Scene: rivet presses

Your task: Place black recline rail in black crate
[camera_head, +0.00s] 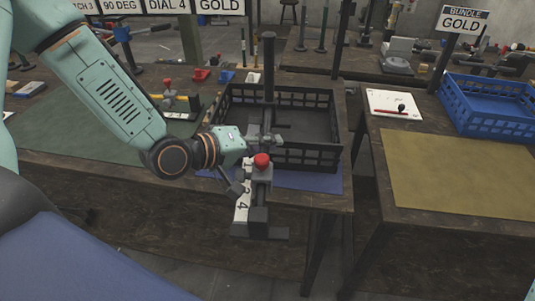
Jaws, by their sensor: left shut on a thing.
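My left gripper (262,141) is shut on the black recline rail (269,75), which stands upright in its grasp. The rail's upper part rises in front of the black crate (310,155). Below the fingers, a red knob (262,160), a white plate marked 4 and a dark foot appear in line with the rail; the fingers partly hide the join. The gripper is at the crate's near side, and the lower end hangs in front of the table edge. The crate is open-topped with slatted walls, and its visible floor looks empty. My right gripper is not in view.
The crate stands on a blue mat (320,182) on the wooden table. A blue crate (495,105) and a tan mat (450,170) are on the right table, beyond a gap. Signs stand behind.

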